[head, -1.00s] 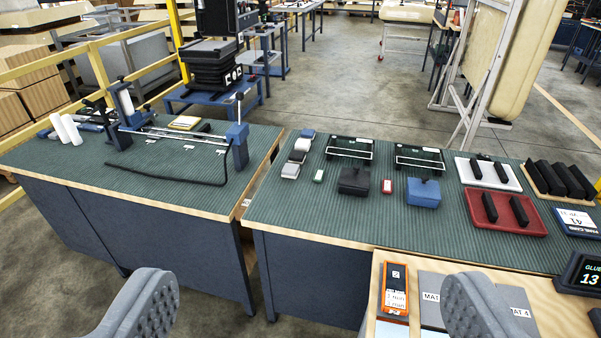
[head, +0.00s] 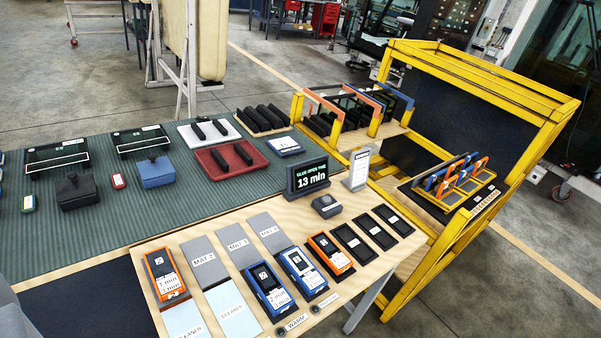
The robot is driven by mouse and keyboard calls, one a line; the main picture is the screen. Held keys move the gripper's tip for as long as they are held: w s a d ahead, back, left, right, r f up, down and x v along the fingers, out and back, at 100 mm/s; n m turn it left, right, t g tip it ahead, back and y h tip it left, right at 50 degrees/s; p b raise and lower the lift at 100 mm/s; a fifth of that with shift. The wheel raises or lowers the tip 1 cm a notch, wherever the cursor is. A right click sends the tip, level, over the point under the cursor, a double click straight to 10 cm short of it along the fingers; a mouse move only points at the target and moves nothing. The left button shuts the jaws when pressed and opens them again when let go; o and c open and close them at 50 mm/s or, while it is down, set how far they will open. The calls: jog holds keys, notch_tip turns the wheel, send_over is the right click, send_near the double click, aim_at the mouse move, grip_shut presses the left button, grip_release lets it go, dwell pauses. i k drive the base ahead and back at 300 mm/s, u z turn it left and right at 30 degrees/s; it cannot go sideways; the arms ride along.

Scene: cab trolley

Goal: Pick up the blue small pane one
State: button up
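Small panes with blue and orange grips stand in a yellow rack (head: 466,182) on the low shelf of the yellow trolley at the right. A blue-gripped small pane (head: 433,180) is at the rack's left side, close beside orange-gripped ones. Another blue grip shows farther back. Any numbers on them are too small to read, so I cannot tell which is one. Of my gripper, only a grey piece (head: 12,322) shows at the bottom left corner, far from the rack. Its fingertips are out of the picture.
The yellow trolley frame (head: 560,118) surrounds the rack on several sides. Larger panes with orange and blue frames (head: 396,95) stand at the bench's far end. A wooden table (head: 225,222) with blue and orange boxes lies in front. Floor (head: 480,290) is clear at lower right.

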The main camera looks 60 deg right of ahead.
aim_at(298, 264)
jog(key=z, duration=1.4)
jog(key=k, duration=1.1)
jog(key=z, duration=0.6)
jog(key=i, duration=1.3)
jog(key=z, duration=0.15)
